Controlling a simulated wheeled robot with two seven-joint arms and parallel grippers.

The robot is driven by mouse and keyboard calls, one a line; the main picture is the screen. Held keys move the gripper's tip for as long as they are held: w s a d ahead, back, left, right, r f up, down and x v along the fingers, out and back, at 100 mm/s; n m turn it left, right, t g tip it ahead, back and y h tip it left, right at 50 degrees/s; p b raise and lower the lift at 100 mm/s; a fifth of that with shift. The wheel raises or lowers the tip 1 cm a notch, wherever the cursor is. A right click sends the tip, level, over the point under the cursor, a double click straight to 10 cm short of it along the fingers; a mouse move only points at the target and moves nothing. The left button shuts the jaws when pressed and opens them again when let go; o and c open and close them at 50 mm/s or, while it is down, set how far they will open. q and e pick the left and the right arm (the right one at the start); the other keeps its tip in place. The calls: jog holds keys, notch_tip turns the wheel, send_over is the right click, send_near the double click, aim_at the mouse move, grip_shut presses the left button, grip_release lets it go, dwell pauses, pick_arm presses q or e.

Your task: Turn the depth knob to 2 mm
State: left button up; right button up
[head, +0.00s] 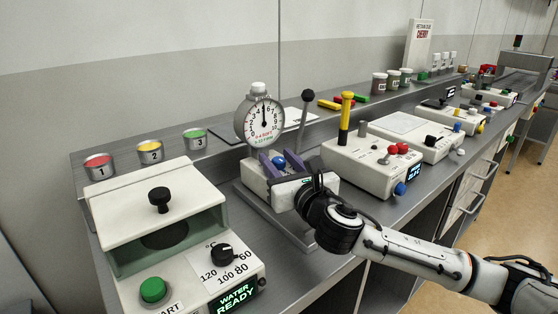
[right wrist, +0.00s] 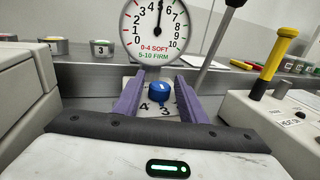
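The blue depth knob (head: 279,162) is on the front of the white dial-gauge device (head: 254,177). In the right wrist view the knob (right wrist: 158,92) has a light mark on it. The numerals 4 and 3 show on the plate below it, but I cannot tell its setting. My right gripper (head: 282,164) faces the device with its purple fingers apart. In the right wrist view, the fingers (right wrist: 158,98) stand on either side of the knob with narrow gaps; contact is not clear. My left gripper is not in view.
The round gauge (head: 264,121) stands above the knob, with a black-tipped lever (head: 305,113) to its right. A white box with a green button (head: 153,289) is at left. A white unit with a yellow-and-black handle (head: 345,115) is at right.

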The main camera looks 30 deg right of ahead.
jog(key=c, duration=0.8)
